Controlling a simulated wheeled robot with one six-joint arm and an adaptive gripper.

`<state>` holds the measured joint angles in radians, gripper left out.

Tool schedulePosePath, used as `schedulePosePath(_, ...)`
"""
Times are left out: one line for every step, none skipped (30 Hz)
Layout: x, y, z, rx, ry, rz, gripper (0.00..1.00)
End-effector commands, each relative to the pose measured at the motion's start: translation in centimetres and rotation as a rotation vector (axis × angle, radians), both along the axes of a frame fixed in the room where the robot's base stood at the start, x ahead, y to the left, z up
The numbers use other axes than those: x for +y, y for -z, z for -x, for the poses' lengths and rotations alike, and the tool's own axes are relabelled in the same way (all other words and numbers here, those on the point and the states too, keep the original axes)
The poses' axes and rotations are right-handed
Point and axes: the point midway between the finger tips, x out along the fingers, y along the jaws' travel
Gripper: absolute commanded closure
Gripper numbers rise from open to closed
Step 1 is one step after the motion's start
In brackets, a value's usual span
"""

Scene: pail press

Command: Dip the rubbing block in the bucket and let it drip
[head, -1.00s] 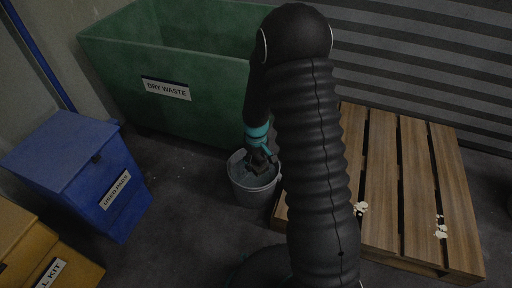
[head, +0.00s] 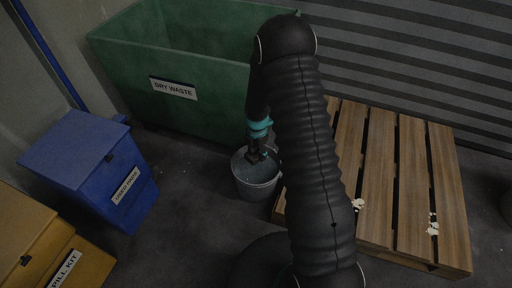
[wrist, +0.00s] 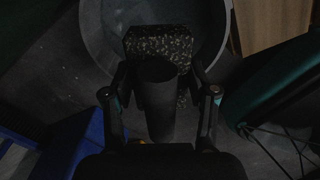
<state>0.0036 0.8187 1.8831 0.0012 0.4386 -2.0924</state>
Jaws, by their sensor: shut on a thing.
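The grey bucket (head: 256,186) stands on the floor in front of the green bin, and its pale inside shows in the wrist view (wrist: 106,30). My gripper (head: 259,152) points down at the bucket's mouth. In the wrist view my gripper (wrist: 160,98) is shut on the dark round handle (wrist: 158,100) of the rubbing block. The block (wrist: 160,43) is speckled dark and light and shows against the bucket's opening. I cannot tell whether its lower face touches any liquid. Its underside is hidden.
A green DRY WASTE bin (head: 190,110) stands behind the bucket. A blue USED PADS box (head: 85,165) and a yellow SPILL KIT box (head: 40,245) are at left. A wooden pallet (head: 410,190) with pale crumbs (head: 432,228) lies at right. Dark floor is free left of the bucket.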

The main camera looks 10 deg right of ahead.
Motion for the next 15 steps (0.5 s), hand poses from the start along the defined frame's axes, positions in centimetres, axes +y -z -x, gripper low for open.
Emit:
schedulePosePath(0.02, -0.21, -0.14, 0.001, -0.070, 0.000, 0.70)
schedulePosePath(0.02, -0.18, -0.24, 0.001, -0.115, 0.000, 0.70)
schedulePosePath(0.03, -0.12, -0.36, 0.001, -0.172, 0.001, 0.70)
schedulePosePath(0.04, -0.07, -0.45, 0.001, -0.210, 0.000, 0.70)
schedulePosePath(0.04, -0.02, -0.52, 0.001, -0.246, 0.000, 0.70)
schedulePosePath(0.04, 0.04, -0.62, 0.000, -0.289, 0.000, 0.70)
schedulePosePath(0.04, 0.07, -0.66, 0.000, -0.318, 0.000, 0.70)
schedulePosePath(0.04, 0.10, -0.72, 0.000, -0.343, 0.000, 0.70)
schedulePosePath(0.05, 0.15, -0.77, 0.000, -0.371, 0.000, 0.70)
schedulePosePath(0.04, 0.18, -0.80, 0.000, -0.388, 0.000, 0.70)
schedulePosePath(0.04, 0.21, -0.82, 0.000, -0.402, 0.000, 0.70)
schedulePosePath(0.03, 0.28, -0.85, 0.000, -0.416, 0.000, 0.70)
schedulePosePath(0.02, 0.35, -0.85, 0.001, -0.424, 0.000, 0.70)
schedulePosePath(0.02, 0.45, -0.85, 0.001, -0.429, 0.000, 0.70)
schedulePosePath(0.01, 0.62, -0.86, 0.001, -0.434, 0.000, 0.70)
